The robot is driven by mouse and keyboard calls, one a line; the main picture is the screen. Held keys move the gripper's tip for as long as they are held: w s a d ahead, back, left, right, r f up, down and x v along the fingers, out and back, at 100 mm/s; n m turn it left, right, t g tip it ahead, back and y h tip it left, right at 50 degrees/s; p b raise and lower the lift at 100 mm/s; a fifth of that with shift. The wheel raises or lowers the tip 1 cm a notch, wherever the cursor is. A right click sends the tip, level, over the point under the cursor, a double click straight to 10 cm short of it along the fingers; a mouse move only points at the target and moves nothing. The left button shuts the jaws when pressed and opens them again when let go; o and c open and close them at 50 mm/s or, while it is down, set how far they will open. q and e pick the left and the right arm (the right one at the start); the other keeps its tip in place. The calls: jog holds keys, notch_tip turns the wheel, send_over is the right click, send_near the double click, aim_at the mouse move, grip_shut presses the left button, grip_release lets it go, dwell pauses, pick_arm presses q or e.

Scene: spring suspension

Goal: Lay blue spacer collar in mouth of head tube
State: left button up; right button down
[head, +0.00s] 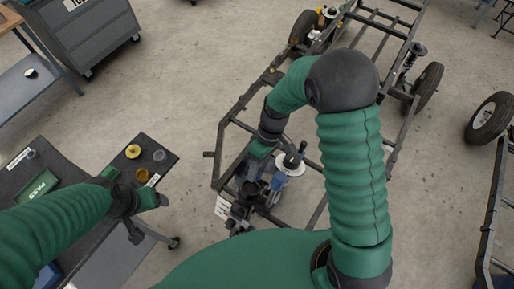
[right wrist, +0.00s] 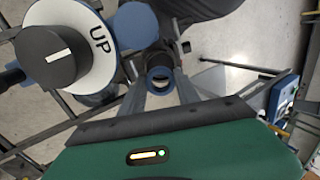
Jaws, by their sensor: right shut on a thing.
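My right gripper (right wrist: 161,88) reaches down at the front of the frame and is shut on the blue spacer collar (right wrist: 160,72), a small ring between its fingertips. In the right wrist view a dark tubular part, probably the head tube (right wrist: 161,56), lies just beyond the collar. I cannot tell whether the collar touches it. In the head view the right gripper (head: 254,172) is beside the dark upright parts at the frame's near end, and the collar is hard to make out. My left gripper (head: 148,214) hangs over the bench at left, apparently open and empty.
A white disc marked UP with a black knob (right wrist: 52,58) stands close left of my right gripper. The wheeled frame (head: 226,150) extends backward. A dark bench (head: 118,164) at left holds a yellow part (head: 133,151), cups and a green PASS tray (head: 38,187).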

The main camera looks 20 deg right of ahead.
aim_at(253, 186)
jog(key=shift+w+d, duration=0.2)
jog(key=shift+w, duration=0.25)
jog(key=shift+w+f, duration=0.15)
jog(key=shift+f, duration=0.05)
jog(key=shift+s+a+f+b, duration=0.55)
jog(key=shift+s+a+b, duration=0.2)
jog(key=shift+s+b, duration=0.15)
jog(key=f+b, duration=0.2)
jog(key=shift+a+f, duration=0.3)
jog(key=shift+a, duration=0.05)
jog(key=shift+f, duration=0.4)
jog(key=shift+s+d+f+b, duration=0.1)
jog(key=shift+s+f+b, duration=0.05)
jog(key=shift+f+b, duration=0.2)
jog(key=shift+s, duration=0.1)
pick_arm(q)
jog(key=x, duration=0.4)
jog(key=shift+s+f, duration=0.25)
jog(key=shift+s, duration=0.05)
jog(key=shift+a, duration=0.1)
pick_arm(e)
jog(key=shift+a+r, duration=0.1)
jog(key=shift+a, duration=0.15)
